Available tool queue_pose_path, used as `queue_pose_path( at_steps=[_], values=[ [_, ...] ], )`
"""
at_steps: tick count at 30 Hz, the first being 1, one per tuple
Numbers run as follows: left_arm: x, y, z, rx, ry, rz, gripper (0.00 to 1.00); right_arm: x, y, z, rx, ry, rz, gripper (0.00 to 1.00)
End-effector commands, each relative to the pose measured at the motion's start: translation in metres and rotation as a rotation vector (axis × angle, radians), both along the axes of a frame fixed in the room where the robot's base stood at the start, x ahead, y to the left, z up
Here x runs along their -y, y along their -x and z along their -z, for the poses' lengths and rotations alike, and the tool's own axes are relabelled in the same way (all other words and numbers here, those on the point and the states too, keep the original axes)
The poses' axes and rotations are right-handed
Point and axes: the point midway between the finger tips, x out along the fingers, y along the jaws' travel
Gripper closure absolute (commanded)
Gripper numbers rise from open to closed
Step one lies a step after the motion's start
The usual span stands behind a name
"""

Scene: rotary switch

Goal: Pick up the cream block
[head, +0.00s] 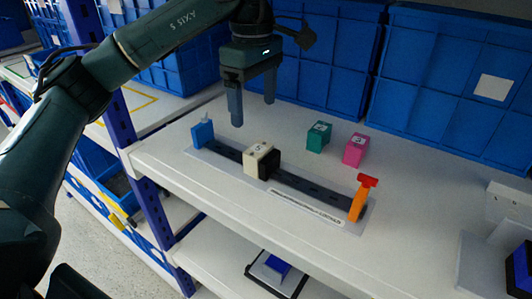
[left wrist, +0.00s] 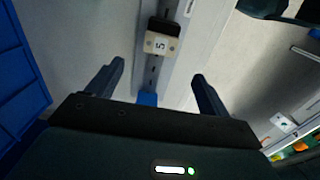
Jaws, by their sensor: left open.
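The cream block (head: 260,158) has a dark face on its right side and a mark on top. It sits on the dark slotted strip (head: 300,185) on the shelf, between a blue end piece (head: 202,133) and an orange and red end piece (head: 359,200). It also shows in the left wrist view (left wrist: 158,44), beyond the fingertips. My left gripper (head: 253,112) is open and empty, pointing down above the shelf, behind and above the cream block. Its two fingers show apart in the left wrist view (left wrist: 158,78). My right gripper is not in view.
A green block (head: 319,137) and a pink block (head: 355,150) stand on the shelf behind the strip. Blue crates (head: 455,85) line the back. A white device (head: 505,215) stands at the right. The shelf between the pink block and this device is clear.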

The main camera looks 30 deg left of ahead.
Motion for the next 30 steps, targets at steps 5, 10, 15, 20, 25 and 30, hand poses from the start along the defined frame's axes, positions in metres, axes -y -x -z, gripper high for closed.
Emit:
queue_pose_path(
  at_steps=[5,10,15,20,25,30],
  values=[
    [0.001,0.001,0.039,-0.007,0.003,0.002,0.20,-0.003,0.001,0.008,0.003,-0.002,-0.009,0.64],
    [0.002,0.001,0.065,-0.006,0.004,0.002,0.20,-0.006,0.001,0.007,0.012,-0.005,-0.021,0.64],
    [0.002,0.000,0.074,-0.003,0.005,0.002,0.20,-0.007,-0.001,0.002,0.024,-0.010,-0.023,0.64],
    [0.003,-0.001,0.093,-0.007,0.004,0.001,0.20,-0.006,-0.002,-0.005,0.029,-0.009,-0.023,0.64],
    [0.004,-0.001,0.117,-0.005,0.003,0.001,0.20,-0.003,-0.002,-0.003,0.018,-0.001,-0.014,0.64],
    [0.004,-0.002,0.125,-0.003,0.004,0.001,0.20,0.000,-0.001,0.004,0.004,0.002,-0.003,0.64]
  ],
)
